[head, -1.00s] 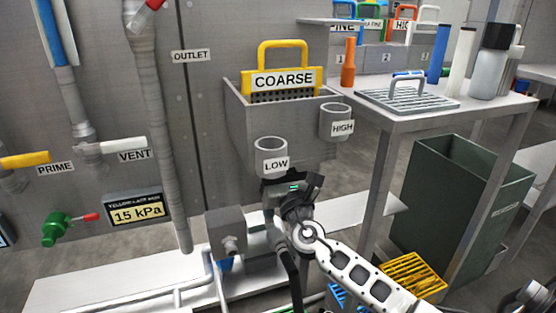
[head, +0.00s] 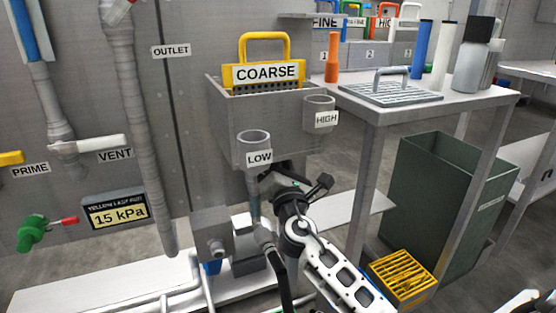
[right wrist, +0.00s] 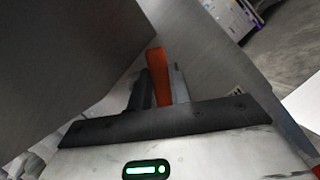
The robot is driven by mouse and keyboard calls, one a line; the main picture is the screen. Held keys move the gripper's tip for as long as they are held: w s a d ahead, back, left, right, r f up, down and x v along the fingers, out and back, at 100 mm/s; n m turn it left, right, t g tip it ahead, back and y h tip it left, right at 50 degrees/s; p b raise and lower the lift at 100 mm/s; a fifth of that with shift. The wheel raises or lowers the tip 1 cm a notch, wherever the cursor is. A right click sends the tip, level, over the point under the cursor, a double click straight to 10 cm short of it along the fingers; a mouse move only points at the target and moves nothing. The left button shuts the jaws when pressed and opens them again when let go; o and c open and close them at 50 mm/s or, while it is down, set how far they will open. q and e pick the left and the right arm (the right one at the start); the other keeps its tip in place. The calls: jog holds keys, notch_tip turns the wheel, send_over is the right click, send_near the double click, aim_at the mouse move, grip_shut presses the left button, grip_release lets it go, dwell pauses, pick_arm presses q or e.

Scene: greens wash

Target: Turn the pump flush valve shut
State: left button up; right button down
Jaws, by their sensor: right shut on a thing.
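My right gripper (head: 285,184) is under the grey tank, just right of the LOW cup. In the right wrist view its two dark fingers (right wrist: 162,88) are closed around an orange-red lever handle (right wrist: 160,72). No label shows on this handle; I take it as the pump flush valve's. The valve body is hidden behind my gripper and the tank in the head view. My left gripper is not in view.
The grey tank (head: 228,115) has LOW (head: 254,141) and HIGH (head: 319,104) cups on its front. A table (head: 370,113) and green bin (head: 425,185) stand right. A pressure display (head: 115,211) reads 15 kPa.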

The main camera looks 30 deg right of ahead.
pick_arm(q)
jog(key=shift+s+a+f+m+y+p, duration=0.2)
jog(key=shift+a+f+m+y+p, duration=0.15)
jog(key=shift+p, duration=0.45)
pick_arm(e)
jog(key=d+f+m+g+h, duration=0.1)
jog(key=d+f+m+g, duration=0.2)
jog(key=m, duration=0.9)
jog(key=shift+s+d+f+m+g, duration=0.25)
jog(key=shift+f+g, duration=0.55)
jog(key=shift+f, duration=1.05)
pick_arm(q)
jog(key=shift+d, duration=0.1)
pick_arm(e)
jog(key=shift+a, duration=0.1)
jog(key=c, duration=1.3)
grip_release()
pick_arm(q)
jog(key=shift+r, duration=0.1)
